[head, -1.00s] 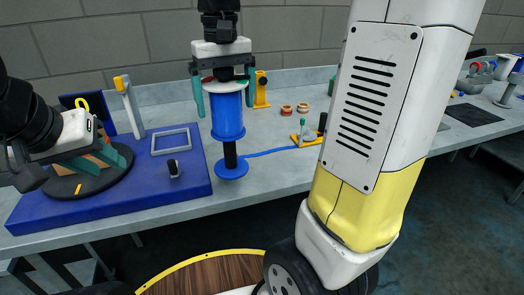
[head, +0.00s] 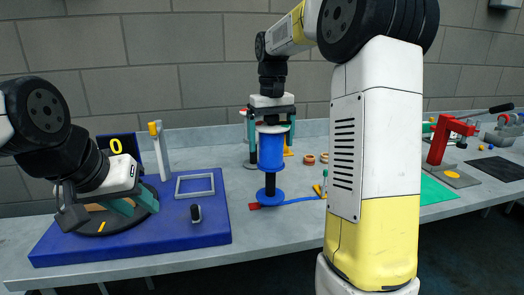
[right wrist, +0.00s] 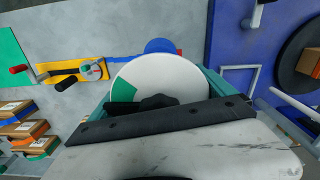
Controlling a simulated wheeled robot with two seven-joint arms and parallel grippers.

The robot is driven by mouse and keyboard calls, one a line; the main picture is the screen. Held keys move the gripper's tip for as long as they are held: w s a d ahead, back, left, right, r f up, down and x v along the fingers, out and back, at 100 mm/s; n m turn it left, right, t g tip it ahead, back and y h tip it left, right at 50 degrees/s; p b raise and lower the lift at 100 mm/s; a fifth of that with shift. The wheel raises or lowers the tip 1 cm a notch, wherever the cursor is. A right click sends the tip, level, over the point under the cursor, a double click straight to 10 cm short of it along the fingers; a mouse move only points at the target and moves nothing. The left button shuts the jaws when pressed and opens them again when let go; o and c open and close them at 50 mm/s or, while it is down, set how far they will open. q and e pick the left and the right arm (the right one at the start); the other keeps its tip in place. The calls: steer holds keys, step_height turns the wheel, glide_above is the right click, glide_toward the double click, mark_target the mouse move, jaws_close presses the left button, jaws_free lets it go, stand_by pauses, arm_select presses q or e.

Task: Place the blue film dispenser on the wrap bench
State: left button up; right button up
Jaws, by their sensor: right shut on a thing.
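The blue film dispenser (head: 271,150) is a blue roll on a black stem above a round blue disc, upright in the head view. My right gripper (head: 271,122) is shut on its top from above. In the right wrist view its white round top (right wrist: 160,80) sits between the teal fingers. Its blue disc is over the grey bench (head: 235,180), right of the blue platform (head: 200,238); whether it touches is unclear. My left gripper (head: 105,212) is low at the dark turntable (head: 150,197) on the platform; its grip on the box there is hidden.
A grey frame (head: 195,185) and a small dark item (head: 196,213) lie on the platform. A white-and-yellow post (head: 160,150) stands behind. A blue strip (head: 300,200) runs right from the disc. A red press (head: 445,140) stands far right.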

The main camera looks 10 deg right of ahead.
steer(key=shift+w+d, duration=0.2)
steer(key=shift+w, duration=0.2)
steer(key=shift+f, duration=1.9)
steer(key=o, duration=1.6)
steer(key=shift+o, duration=0.2)
